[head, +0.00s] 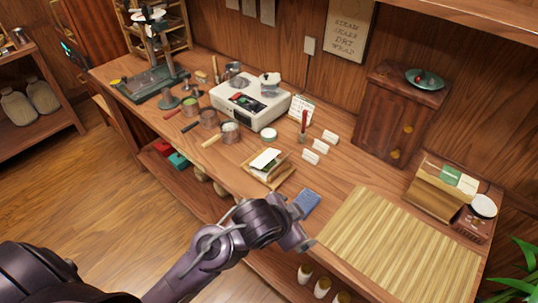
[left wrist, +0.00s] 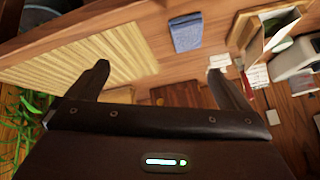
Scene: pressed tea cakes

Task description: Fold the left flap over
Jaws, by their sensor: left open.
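I cannot make out a left flap in either view. White paper sheets (head: 266,158) lie in a small wooden tray (head: 281,177) at the middle of the counter. The slatted bamboo mat (head: 400,245) is bare; it also shows in the left wrist view (left wrist: 90,55). My left gripper (head: 303,240) is over the counter's front edge, between a folded blue cloth (head: 308,201) and the mat's left end. In the left wrist view, its fingers (left wrist: 160,82) are spread with nothing between them. The blue cloth (left wrist: 186,32) lies beyond them. My right gripper is in neither view.
A white scale (head: 250,103) and several pans and tools stand at the counter's left. Small white cards (head: 320,146) stand behind the tray. A wooden cabinet (head: 395,120) is at the back right. A wooden box (head: 440,190) and a lidded tin (head: 484,206) stand behind the mat.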

